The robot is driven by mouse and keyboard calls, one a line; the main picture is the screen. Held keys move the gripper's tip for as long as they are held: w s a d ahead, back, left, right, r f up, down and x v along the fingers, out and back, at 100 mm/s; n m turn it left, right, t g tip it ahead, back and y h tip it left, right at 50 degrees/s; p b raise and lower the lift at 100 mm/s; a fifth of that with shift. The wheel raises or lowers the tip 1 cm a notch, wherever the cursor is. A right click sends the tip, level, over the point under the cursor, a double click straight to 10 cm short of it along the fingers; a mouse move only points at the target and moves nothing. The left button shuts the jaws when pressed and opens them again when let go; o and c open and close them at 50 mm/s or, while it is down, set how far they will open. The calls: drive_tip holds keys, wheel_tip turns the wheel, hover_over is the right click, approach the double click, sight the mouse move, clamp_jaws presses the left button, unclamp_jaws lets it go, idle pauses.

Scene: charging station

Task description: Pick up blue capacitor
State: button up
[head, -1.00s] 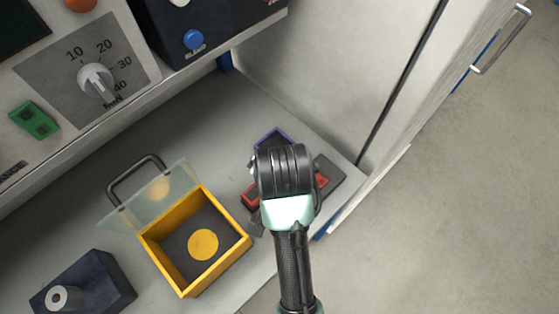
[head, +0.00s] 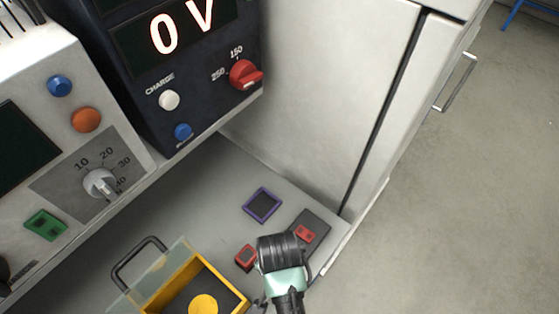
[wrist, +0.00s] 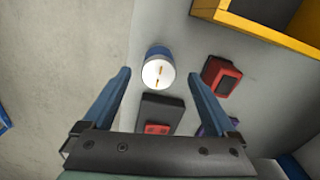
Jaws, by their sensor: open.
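The blue capacitor (wrist: 159,68) shows in the wrist view as a short blue cylinder with a white top and two orange-brown terminals. It stands on the grey bench between my gripper's two spread blue fingers (wrist: 158,76), near their tips. The fingers are open, and I see a gap on both sides of the capacitor. In the head view the capacitor is hidden behind my arm, and the fingers are mostly hidden too.
A dark block with a red part (wrist: 160,115) and a red block (wrist: 221,76) lie close by. A purple-edged square (head: 262,205) lies behind. The yellow box (head: 178,293) with a raised clear lid stands left. A cabinet (head: 315,90) bounds the back right.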

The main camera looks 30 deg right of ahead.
wheel_tip(320, 180, down, 5)
drive_tip(key=shift+s+f, duration=0.1)
idle(0.3)
clamp_jaws()
idle(0.4)
